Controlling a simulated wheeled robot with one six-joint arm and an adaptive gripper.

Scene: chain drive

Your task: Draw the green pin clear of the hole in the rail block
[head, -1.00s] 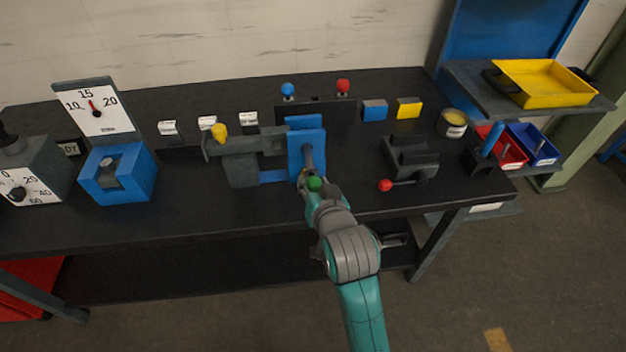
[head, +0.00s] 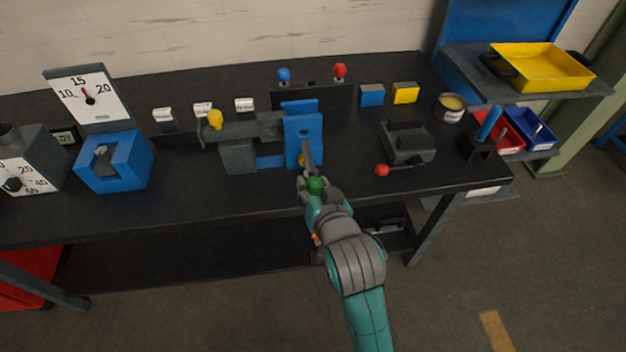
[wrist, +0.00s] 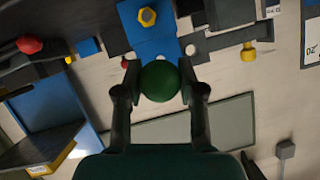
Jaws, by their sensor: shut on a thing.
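The green pin has a round green head (head: 316,186) and a grey shank pointing up toward the blue rail block (head: 294,127). My gripper (head: 313,184) is shut on the head, in front of the block. A dark hole shows in the block's face, and the shank's far end appears just below it, seemingly apart from it. In the wrist view the green head (wrist: 160,82) sits between both fingers and hides the shank. The blue block (wrist: 136,36) with a yellow hex bolt (wrist: 148,16) lies beyond it.
A grey clamp with a yellow knob (head: 215,120) stands left of the block. A dark fixture (head: 407,142) with a red-knobbed lever (head: 381,170) stands to the right. The space in front of the bench edge, around my arm, is clear.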

